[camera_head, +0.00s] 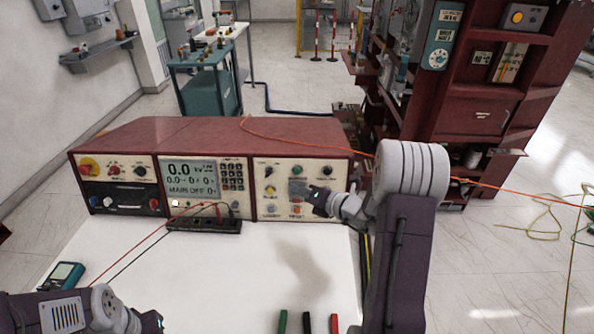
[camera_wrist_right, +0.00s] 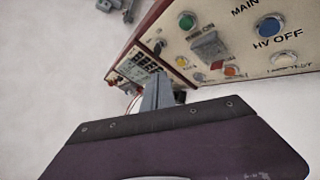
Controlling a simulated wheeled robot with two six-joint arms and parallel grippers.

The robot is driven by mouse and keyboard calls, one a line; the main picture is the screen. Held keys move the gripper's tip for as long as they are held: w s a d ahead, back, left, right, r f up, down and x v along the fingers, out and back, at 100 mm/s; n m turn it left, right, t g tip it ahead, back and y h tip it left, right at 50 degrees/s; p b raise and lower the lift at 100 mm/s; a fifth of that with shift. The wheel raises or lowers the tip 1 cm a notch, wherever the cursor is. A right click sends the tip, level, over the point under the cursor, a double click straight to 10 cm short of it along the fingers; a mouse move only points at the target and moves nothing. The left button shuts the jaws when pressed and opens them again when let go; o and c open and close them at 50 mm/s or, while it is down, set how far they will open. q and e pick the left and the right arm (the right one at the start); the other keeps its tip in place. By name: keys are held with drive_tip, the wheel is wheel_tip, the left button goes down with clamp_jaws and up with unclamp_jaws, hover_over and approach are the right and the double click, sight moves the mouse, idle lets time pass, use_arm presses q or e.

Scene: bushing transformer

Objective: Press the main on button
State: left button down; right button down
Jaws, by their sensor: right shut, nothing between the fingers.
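The red console's right panel (camera_head: 302,190) carries several round buttons. A green button (camera_head: 297,170) sits in its upper middle; it also shows in the right wrist view (camera_wrist_right: 187,20). The printed word MAIN shows at the top of that view, but I cannot tell which button it labels. The console screen (camera_head: 190,178) reads MAIN OFF. My right gripper (camera_head: 298,188) is shut and empty in front of this panel, below the green button; its fingers (camera_wrist_right: 158,82) also show in the wrist view. I cannot tell whether it touches the panel. My left gripper's fingers are out of view.
A blue button (camera_wrist_right: 270,25) and an orange button (camera_wrist_right: 231,71) are on the same panel. A black terminal box (camera_head: 204,224) with red and black leads stands before the console. A teal meter (camera_head: 66,274) lies at left. The white tabletop (camera_head: 225,280) is mostly clear.

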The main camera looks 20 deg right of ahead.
sight(297, 171)
drive_tip(key=shift+w+d+f, duration=0.35)
drive_tip(key=shift+w+d, duration=0.25)
drive_tip(key=shift+w, duration=0.7)
drive_tip(key=shift+w+d+f, duration=0.35)
drive_tip(key=shift+w+d, duration=0.3)
drive_tip(key=shift+w, duration=0.65)
drive_tip(key=shift+w+d+f, duration=0.35)
drive_tip(key=shift+w+d, duration=0.25)
drive_tip(key=shift+w, duration=0.7)
drive_tip(key=shift+w, duration=0.1)
drive_tip(key=shift+w+d, duration=0.2)
drive_tip(key=shift+w, duration=0.05)
drive_tip(key=shift+w+d+f, duration=0.15)
drive_tip(key=shift+w+d, duration=0.05)
drive_tip(key=shift+w, duration=0.2)
drive_tip(key=shift+s, duration=0.1)
drive_tip(key=shift+s+a+r, duration=0.2)
drive_tip(key=shift+s+a, duration=0.2)
drive_tip(key=shift+s, duration=0.25)
